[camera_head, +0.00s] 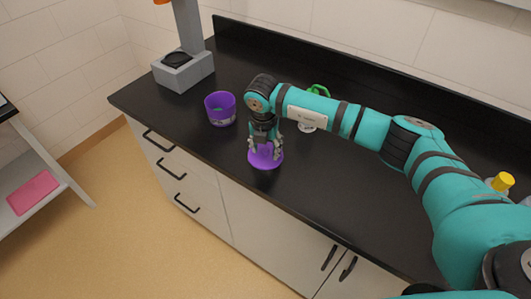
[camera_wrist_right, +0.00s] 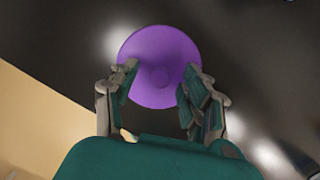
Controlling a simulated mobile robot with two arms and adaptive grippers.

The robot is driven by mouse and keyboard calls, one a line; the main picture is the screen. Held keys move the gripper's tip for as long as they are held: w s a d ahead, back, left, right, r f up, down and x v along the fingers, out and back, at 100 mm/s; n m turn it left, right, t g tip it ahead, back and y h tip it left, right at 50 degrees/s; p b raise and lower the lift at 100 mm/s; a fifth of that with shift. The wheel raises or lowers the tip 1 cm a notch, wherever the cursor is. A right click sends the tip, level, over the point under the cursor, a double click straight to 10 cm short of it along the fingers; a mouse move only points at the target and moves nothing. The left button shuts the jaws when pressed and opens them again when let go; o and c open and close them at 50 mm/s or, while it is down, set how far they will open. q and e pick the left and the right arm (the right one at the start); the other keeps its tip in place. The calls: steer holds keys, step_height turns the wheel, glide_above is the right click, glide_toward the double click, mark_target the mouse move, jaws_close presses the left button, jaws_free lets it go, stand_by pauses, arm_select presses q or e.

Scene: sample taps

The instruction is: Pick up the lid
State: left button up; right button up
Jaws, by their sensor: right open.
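The purple lid (camera_head: 266,160) lies on the black counter near its front edge. In the right wrist view the lid (camera_wrist_right: 160,50) is a round purple disc with a small knob in its middle. My right gripper (camera_head: 265,147) points down right over the lid. Its fingers are spread apart, one on each side of the knob, and they overlap the lid's lower part in the wrist view (camera_wrist_right: 158,85). I cannot tell whether the fingers touch the lid. A purple open container (camera_head: 221,108) stands to the left of the gripper. My left gripper is not in view.
A grey stand with a black plate (camera_head: 184,70) is at the counter's left end. Something green (camera_head: 319,91) is partly hidden behind my right arm. A yellow-capped bottle (camera_head: 502,182) stands far right. The counter (camera_head: 205,155) is clear in front of the container.

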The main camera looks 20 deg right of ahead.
steer(key=c, duration=0.6)
jaws_close()
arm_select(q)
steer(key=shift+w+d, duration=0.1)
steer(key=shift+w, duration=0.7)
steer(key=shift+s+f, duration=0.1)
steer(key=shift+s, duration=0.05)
arm_select(e)
steer(key=shift+r, duration=0.15)
